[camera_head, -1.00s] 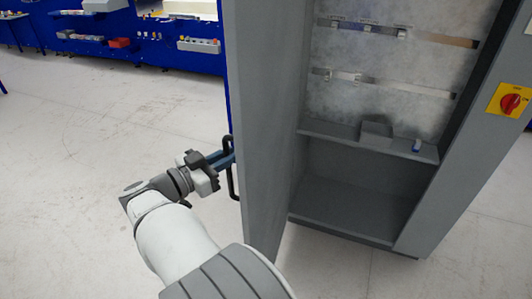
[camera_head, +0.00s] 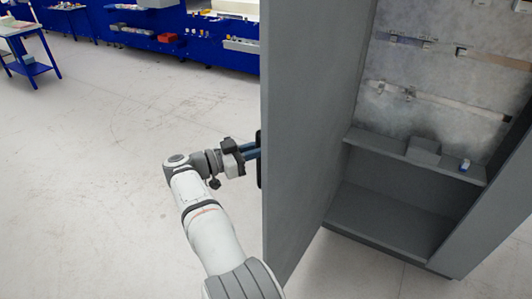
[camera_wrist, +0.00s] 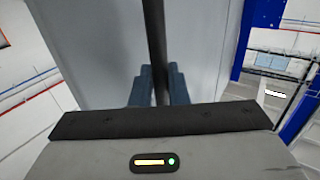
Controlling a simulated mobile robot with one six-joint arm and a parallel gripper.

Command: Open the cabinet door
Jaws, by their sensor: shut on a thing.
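The grey cabinet door (camera_head: 312,130) stands swung open at the centre of the head view, its inner face toward the camera. The cabinet (camera_head: 425,225) is open to its right, showing a shelf and a back panel with rails. My gripper (camera_head: 257,151) is at the outer side of the door, its blue fingers partly hidden behind the door edge. In the wrist view my gripper (camera_wrist: 160,88) is shut on the dark door handle (camera_wrist: 156,40), a bar that runs between the two blue fingers. The door's outer face (camera_wrist: 95,50) fills the background there.
Blue workbenches (camera_head: 190,40) with bins stand along the back left. A small blue table (camera_head: 27,48) is at the far left. The floor (camera_head: 90,180) left of the door is clear. A small grey block (camera_head: 423,150) sits on the cabinet shelf.

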